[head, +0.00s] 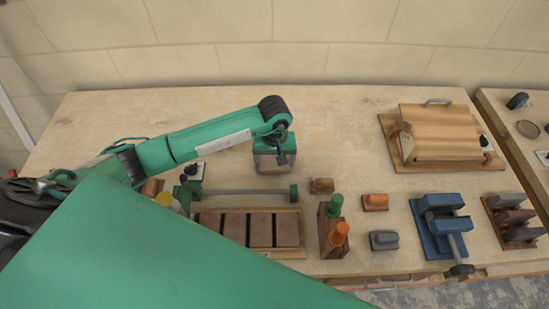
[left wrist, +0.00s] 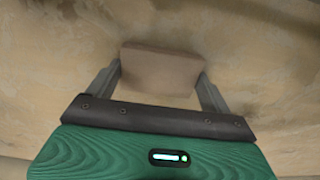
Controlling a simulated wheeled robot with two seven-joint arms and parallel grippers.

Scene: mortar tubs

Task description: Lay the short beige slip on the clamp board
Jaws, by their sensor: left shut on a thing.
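My left gripper (head: 273,163) hangs over the bare middle of the bench, pointing down. In the left wrist view its two grey fingers (left wrist: 160,82) are shut on the short beige slip (left wrist: 162,68), a plain flat-faced block held across between them. In the head view the gripper body largely hides the slip. My right gripper is not in view.
A tray of brown slips (head: 249,252) and a green bar clamp (head: 245,191) lie in front of the gripper. A wooden block with green and orange handles (head: 326,226), small blocks and a blue vise (head: 437,225) stand to the right. The bench (head: 345,130) is clear towards the board.

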